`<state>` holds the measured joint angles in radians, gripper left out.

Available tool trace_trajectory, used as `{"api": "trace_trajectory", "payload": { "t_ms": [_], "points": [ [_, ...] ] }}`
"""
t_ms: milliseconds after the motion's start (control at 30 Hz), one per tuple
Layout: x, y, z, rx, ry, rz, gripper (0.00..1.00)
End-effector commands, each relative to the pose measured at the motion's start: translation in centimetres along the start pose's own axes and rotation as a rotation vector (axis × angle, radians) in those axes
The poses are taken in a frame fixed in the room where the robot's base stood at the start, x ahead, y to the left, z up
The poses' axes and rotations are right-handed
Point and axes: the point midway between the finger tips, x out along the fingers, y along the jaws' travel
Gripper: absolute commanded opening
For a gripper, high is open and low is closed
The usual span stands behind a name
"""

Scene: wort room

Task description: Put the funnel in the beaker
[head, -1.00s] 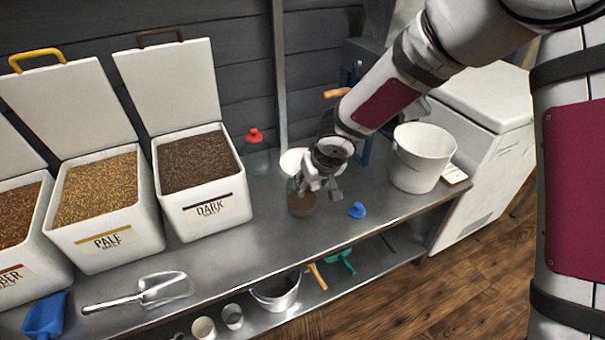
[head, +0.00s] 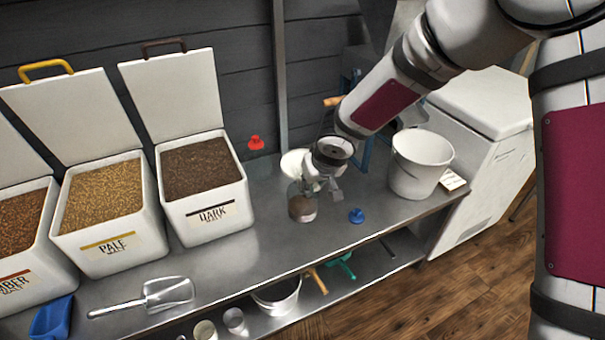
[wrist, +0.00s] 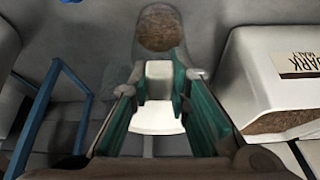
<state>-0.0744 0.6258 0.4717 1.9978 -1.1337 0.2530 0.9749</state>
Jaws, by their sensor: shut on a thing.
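My gripper (head: 321,186) is above the bench. A clear vessel with brown contents, apparently the beaker (head: 302,211), stands on the bench just below and left of the gripper. Its brown contents also show at the top of the wrist view (wrist: 158,28). I cannot tell whether the funnel touches the beaker.
A small blue piece (head: 357,216) is to the right, a red one (head: 255,143) near the wall. A white bucket (head: 420,163) stands right, the dark malt bin (head: 205,190) left. Bench between bin and beaker is clear.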

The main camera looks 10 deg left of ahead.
Motion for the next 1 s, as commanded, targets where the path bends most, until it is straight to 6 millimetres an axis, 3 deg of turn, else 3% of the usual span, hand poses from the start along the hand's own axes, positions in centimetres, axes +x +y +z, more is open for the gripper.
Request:
{"api": "trace_trajectory", "payload": {
  "t_ms": [500,833,867,933,1000],
  "points": [
    [-3.4,0.0,-1.6,0.001,0.000,0.000,0.00],
    [-3.5,0.0,-1.7,0.000,0.000,0.000,0.00],
    [-3.5,0.0,-1.7,0.000,0.000,0.000,0.12],
    [-3.5,0.0,-1.7,0.000,0.000,0.000,0.00],
    [-3.5,0.0,-1.7,0.000,0.000,0.000,0.00]
  ]
}}
